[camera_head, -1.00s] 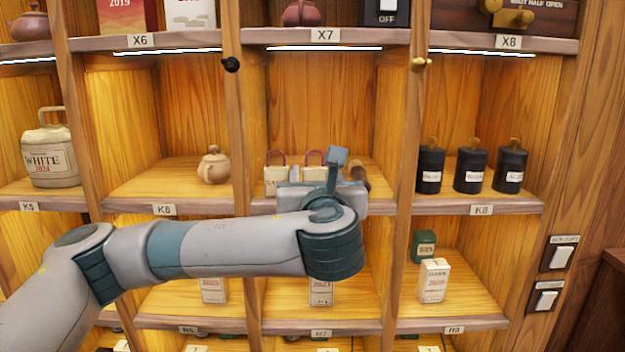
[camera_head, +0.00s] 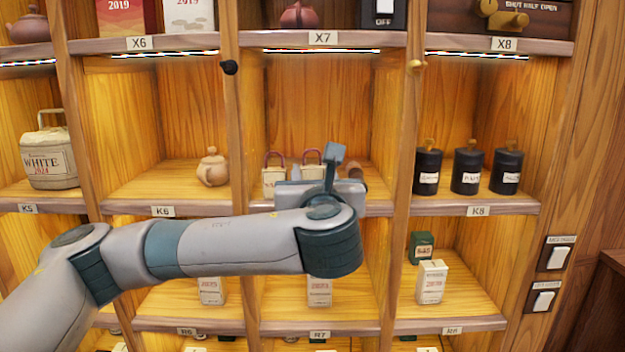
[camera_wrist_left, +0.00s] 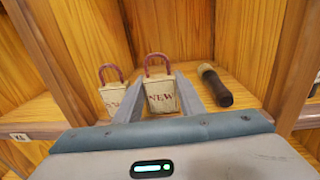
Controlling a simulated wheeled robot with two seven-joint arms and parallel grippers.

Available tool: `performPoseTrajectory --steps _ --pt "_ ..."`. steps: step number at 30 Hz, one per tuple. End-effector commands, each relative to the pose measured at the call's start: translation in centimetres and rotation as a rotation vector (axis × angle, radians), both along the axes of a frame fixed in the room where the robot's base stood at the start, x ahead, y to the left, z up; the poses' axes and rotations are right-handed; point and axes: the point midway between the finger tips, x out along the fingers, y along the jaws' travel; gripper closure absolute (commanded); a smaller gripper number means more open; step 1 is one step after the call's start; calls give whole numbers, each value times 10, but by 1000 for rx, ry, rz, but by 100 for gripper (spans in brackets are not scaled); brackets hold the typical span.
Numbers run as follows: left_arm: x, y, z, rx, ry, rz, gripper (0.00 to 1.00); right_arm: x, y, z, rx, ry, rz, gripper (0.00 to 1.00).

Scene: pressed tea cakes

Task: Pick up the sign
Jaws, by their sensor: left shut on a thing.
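A small cream sign (camera_wrist_left: 162,97) marked NEW, with a dark red loop on top, stands upright in the middle compartment. In the head view the sign (camera_head: 312,169) shows just above my gripper, its lower part hidden. My left gripper (camera_wrist_left: 160,78) reaches into this compartment, with one finger on each side of the sign, shut on it. My right gripper is not in view.
A dark-ended wooden cylinder (camera_wrist_left: 215,86) lies close to the right of the fingers. Wooden dividers (camera_head: 398,140) bound the compartment. A clay teapot (camera_head: 212,168) stands to the left, and black canisters (camera_head: 467,172) to the right. The space above the sign is clear.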

Motion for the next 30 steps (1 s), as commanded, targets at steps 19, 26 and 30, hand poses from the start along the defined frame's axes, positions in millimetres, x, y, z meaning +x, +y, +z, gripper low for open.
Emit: performPoseTrajectory --steps 19,26,30 --pt "0 0 88 -2 -3 0 87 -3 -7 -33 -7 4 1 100" --pt "0 -1 96 0 -1 -1 87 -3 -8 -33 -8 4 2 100" --pt "0 -1 96 0 -1 -1 87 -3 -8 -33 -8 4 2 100"
